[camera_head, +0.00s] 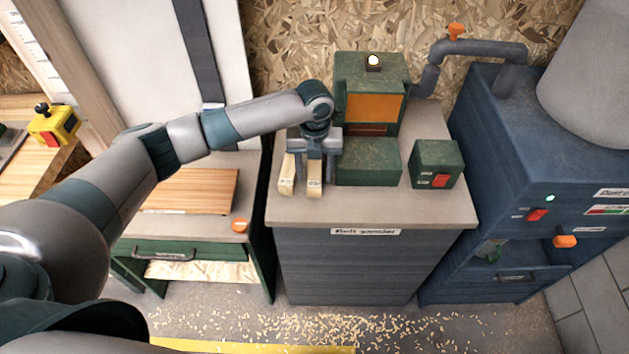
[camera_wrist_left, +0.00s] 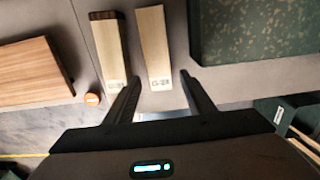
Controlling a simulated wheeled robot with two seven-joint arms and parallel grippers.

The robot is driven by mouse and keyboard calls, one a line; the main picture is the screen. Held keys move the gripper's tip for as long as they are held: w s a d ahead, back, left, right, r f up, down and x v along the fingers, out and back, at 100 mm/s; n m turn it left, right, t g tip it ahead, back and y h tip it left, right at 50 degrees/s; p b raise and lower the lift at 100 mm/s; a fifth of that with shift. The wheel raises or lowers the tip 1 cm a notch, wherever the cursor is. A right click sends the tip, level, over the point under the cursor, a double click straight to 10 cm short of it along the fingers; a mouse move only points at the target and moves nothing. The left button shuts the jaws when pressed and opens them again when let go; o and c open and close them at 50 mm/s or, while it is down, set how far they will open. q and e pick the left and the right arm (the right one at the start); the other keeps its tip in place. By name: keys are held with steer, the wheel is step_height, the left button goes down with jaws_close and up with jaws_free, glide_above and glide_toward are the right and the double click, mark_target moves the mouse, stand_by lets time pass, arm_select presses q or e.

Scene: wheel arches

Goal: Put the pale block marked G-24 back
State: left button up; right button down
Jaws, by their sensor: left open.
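Two pale blocks lie side by side on the grey top of the belt sander cabinet, left of the green machine. The right block (camera_wrist_left: 153,45) carries a small label that seems to read G-24; in the head view it is the right pale block (camera_head: 314,187). The left block (camera_wrist_left: 107,50) has a dark far end and a label I cannot read surely. My left gripper (camera_wrist_left: 160,88) is open and empty, its fingers on either side of the right block's near end. In the head view my left gripper (camera_head: 314,160) hangs over the blocks. My right gripper is out of view.
The green sander (camera_head: 369,160) stands close right of my left gripper, with a green switch box (camera_head: 436,164) beyond. A wooden board (camera_head: 195,190) and an orange knob (camera_head: 240,225) are on the left bench. The cabinet's front top (camera_head: 375,210) is clear.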

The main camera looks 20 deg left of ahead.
arm_select(q)
step_height(320, 180, up, 8)
steer(key=b, duration=0.2)
steer(key=shift+r+b, duration=0.15)
steer(key=shift+b, duration=0.15)
stand_by(0.7)
stand_by(0.9)
stand_by(0.8)
steer(key=shift+s, duration=0.1)
